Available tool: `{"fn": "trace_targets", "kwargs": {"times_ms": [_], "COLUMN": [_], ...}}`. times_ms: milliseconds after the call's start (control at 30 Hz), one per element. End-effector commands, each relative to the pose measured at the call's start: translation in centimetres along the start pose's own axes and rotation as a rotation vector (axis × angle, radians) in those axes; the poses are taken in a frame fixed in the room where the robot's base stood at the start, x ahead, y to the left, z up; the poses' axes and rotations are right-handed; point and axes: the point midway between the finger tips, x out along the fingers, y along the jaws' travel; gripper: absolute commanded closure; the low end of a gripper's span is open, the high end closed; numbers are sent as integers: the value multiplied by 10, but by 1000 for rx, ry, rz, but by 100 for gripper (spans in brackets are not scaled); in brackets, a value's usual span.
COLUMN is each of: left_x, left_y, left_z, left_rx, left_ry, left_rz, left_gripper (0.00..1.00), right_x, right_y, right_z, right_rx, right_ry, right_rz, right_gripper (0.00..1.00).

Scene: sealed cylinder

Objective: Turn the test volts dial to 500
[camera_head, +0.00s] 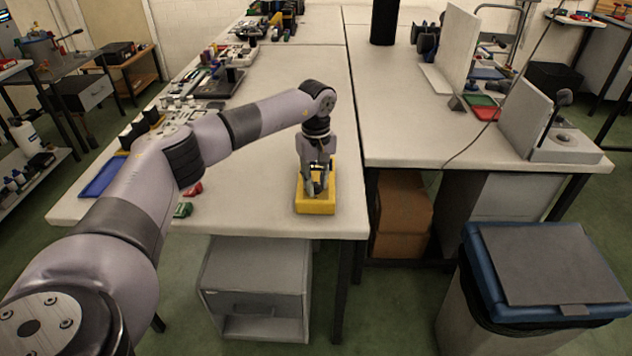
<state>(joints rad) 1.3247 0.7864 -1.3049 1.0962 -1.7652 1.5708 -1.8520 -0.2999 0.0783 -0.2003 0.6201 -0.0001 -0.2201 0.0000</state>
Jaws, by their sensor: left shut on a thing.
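A yellow box-shaped tester (316,205) sits near the front right corner of the left white table. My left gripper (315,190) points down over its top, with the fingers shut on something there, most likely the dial. The fingers hide the dial and its markings, so I cannot read its setting. My left arm reaches in from the lower left, over the table. My right gripper is not in view.
The left table (280,120) is clear around the tester. A blue tray (103,177) and small parts lie along its left edge. A second table (400,120) adjoins at right. A bin with a blue lid (480,262) stands at lower right.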

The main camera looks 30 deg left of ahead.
Motion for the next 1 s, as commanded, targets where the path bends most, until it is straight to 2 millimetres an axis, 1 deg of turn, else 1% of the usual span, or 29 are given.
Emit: {"fn": "trace_targets", "kwargs": {"times_ms": [200, 400, 633, 1000], "left_x": [-1, -1, -1, -1], "left_y": [0, 0, 0, 0], "left_z": [-1, -1, -1, -1], "left_rx": [143, 225, 267, 272], "left_ry": [2, 2, 2, 3], "left_rz": [2, 2, 2, 2], "left_gripper": [100, 100, 100, 100], "right_x": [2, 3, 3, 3], "right_y": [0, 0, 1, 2], "right_z": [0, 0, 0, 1], "right_rx": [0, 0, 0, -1], "right_ry": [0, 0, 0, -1], "right_rz": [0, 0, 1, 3], "right_gripper": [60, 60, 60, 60]}}
